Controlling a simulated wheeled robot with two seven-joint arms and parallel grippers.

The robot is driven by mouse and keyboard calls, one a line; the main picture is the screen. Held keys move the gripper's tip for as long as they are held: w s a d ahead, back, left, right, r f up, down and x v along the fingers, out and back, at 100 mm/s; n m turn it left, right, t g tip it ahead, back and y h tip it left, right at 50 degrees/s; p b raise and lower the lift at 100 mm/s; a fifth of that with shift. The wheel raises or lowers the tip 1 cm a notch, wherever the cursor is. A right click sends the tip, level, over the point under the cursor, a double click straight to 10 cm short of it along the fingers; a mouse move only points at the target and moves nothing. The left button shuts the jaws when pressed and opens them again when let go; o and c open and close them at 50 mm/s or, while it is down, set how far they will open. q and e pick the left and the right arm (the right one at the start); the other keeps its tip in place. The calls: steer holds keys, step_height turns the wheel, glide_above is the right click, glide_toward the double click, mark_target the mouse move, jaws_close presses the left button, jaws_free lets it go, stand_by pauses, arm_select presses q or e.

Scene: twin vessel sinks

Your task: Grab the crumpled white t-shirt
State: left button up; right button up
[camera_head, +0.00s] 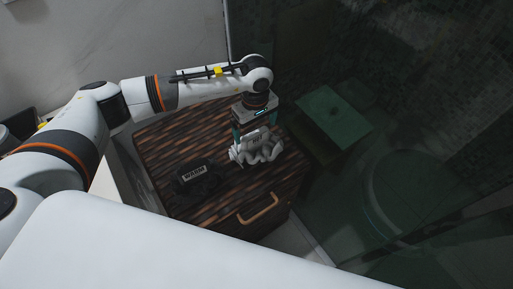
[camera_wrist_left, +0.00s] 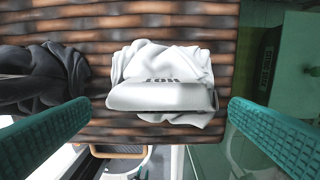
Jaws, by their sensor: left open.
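The crumpled white t-shirt (camera_head: 266,155) lies on a brown woven surface (camera_head: 215,204), near its right side. In the left wrist view the t-shirt (camera_wrist_left: 190,62) is bunched up, with a pale, rounded piece lettered "HOT" across its front. My left gripper (camera_head: 256,136) points down right over the t-shirt and partly covers it in the head view. In the wrist view its teal fingers are wide apart, one to each side of the t-shirt, and nothing is held. I cannot tell how far above it they are. My right gripper is not in view.
A dark crumpled cloth (camera_head: 199,182) with a pale lettered label lies left of the t-shirt; it also shows in the wrist view (camera_wrist_left: 42,72). A curved handle (camera_head: 258,210) is at the woven surface's front. A dark glass panel (camera_head: 400,130) stands on the right.

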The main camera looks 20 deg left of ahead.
mark_target(255, 133)
arm_select(q)
step_height(255, 133, down, 6)
steer(key=b, duration=0.2)
steer(key=shift+w+f+b, duration=0.1)
steer(key=shift+w+b, duration=0.05)
steer(key=shift+b, duration=0.15)
steer(key=shift+c, duration=0.2)
steer(key=c, duration=0.9)
